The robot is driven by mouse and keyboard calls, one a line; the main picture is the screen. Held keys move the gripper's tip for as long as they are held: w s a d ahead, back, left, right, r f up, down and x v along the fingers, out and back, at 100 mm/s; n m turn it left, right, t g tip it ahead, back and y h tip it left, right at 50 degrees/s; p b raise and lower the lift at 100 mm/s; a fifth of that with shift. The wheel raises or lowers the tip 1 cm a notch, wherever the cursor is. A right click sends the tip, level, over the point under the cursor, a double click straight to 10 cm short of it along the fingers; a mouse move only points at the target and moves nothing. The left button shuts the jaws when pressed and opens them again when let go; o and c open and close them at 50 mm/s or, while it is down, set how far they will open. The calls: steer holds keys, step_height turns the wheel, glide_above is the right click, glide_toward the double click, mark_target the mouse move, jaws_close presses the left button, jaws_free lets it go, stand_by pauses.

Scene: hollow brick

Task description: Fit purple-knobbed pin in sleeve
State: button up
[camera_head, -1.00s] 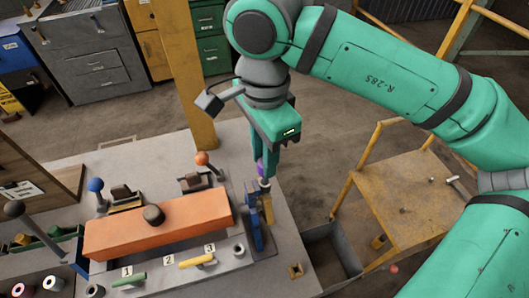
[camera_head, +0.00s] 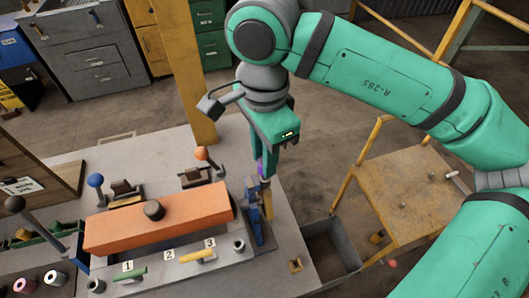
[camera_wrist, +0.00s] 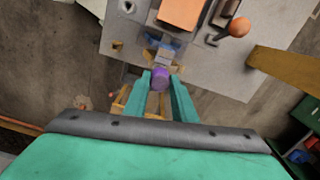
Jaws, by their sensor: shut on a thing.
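My gripper (camera_head: 260,170) is shut on the purple knob of the pin (camera_head: 261,168), above the right end of the workbench. The knob (camera_wrist: 161,78) shows between the fingertips in the wrist view. The pin points down, by a blue and yellow holder (camera_head: 254,215); whether its lower end is in the holder I cannot tell. A short grey sleeve (camera_head: 239,245) stands open at the right end of the fixture, beside the label 3. Another grey ring (camera_head: 97,286) stands at the left end.
An orange hollow brick (camera_head: 160,222) lies across the fixture. Levers with an orange ball (camera_head: 202,154), a blue ball (camera_head: 95,180) and a dark ball (camera_head: 15,204) rise around it. A yellow post (camera_head: 192,70) stands behind. A grey bin (camera_head: 333,250) and a yellow cart (camera_head: 400,195) are right.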

steer(key=shift+f, duration=1.15)
stand_by(0.4)
steer(key=o, duration=1.2)
steer(key=shift+c, duration=0.2)
step_height(320, 180, up, 11)
steer(key=shift+f, duration=0.1)
